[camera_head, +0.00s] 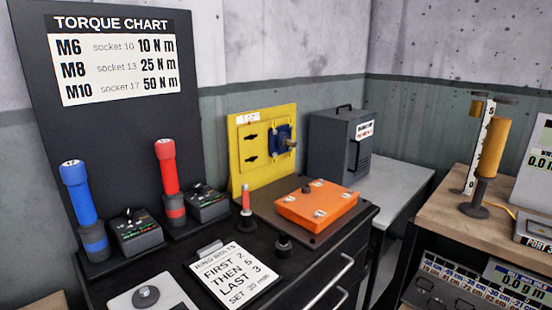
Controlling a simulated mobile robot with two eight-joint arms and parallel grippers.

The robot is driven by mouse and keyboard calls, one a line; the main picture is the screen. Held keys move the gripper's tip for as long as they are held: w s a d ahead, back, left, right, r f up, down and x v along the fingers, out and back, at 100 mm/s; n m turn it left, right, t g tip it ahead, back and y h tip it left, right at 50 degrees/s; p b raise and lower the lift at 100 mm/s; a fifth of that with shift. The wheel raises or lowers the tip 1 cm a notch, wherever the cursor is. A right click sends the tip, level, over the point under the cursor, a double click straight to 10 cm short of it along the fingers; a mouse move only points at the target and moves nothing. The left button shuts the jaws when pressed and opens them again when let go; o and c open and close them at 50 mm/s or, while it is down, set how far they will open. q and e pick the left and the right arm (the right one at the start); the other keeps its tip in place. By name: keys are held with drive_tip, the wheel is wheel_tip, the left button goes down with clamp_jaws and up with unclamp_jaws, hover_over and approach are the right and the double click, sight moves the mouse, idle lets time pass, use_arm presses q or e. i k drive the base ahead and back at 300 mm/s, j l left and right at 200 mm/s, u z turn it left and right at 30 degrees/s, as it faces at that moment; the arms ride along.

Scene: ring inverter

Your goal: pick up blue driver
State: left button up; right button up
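The blue driver (83,207) stands upright on the left of the dark workbench, with a blue handle and cap on top and a dark lower part. A number label shows on its cap, too small to read surely. Nothing touches its handle. Neither my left gripper nor my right gripper is in view.
A red driver (169,180) stands to its right, with dark control boxes (136,231) (207,203) beside the drivers. A clipboard (234,275), an orange block (317,204) and a yellow panel (240,166) share the bench. A torque chart board (120,125) rises behind.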

sight(74, 174)
drive_tip(key=u, duration=1.25)
